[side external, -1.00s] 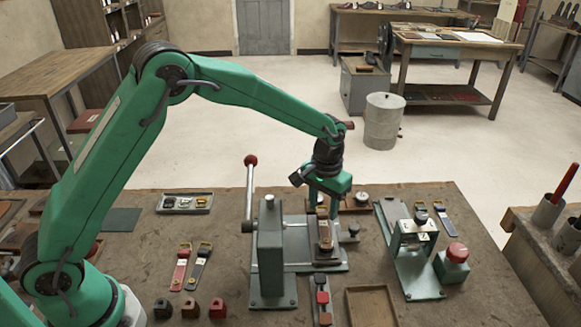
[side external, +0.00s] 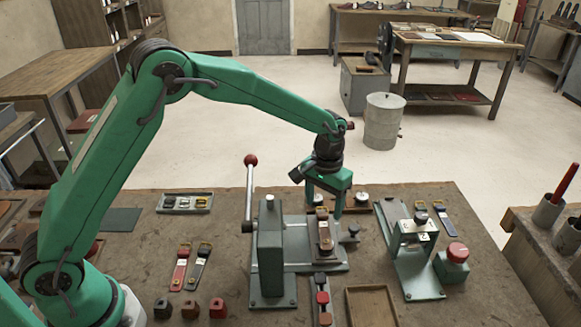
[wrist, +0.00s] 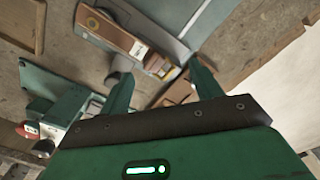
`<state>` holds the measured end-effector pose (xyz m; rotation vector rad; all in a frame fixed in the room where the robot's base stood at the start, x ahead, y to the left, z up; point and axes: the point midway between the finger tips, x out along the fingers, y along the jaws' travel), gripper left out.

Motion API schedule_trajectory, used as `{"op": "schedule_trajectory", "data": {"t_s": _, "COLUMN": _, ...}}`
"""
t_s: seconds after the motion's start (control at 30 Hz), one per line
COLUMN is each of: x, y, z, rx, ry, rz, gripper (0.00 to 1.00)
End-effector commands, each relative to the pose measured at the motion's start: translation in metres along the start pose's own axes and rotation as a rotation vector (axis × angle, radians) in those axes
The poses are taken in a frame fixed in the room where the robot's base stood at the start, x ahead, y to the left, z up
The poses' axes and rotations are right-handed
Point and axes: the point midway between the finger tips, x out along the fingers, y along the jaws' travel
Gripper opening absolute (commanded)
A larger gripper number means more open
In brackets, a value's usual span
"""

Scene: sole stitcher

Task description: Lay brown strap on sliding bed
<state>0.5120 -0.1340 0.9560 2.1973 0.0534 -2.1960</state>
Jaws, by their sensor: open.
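The brown strap (side external: 325,236) with a brass-coloured buckle end lies lengthwise on the sliding bed (side external: 335,266) of the grey-green stitcher. It also shows in the wrist view (wrist: 112,36), upper left of the fingers, on the grey bed. My gripper (side external: 324,208) is at the far, buckle end of the strap, its fingers spread apart. In the wrist view my gripper's fingers (wrist: 162,84) stand wide apart with nothing between them, and the strap lies beyond the tips. The exact height of the fingertips above the bed is hard to tell.
The stitcher's column (side external: 270,250) and red-knobbed lever (side external: 250,185) stand left of the strap. A red strap (side external: 180,270) and dark strap (side external: 199,268) lie further left. A green press (side external: 414,245) and red-topped block (side external: 453,262) stand right. An empty wooden tray (side external: 371,308) is in front.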

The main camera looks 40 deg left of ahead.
Motion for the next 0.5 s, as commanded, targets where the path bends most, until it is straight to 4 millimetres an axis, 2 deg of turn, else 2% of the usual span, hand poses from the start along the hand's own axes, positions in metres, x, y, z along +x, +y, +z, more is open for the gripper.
{"op": "schedule_trajectory", "data": {"t_s": 0.5, "x": -0.077, "y": 0.0, "z": -0.001, "rx": 0.0, "ry": 0.004, "rz": 0.001, "gripper": 0.64}}
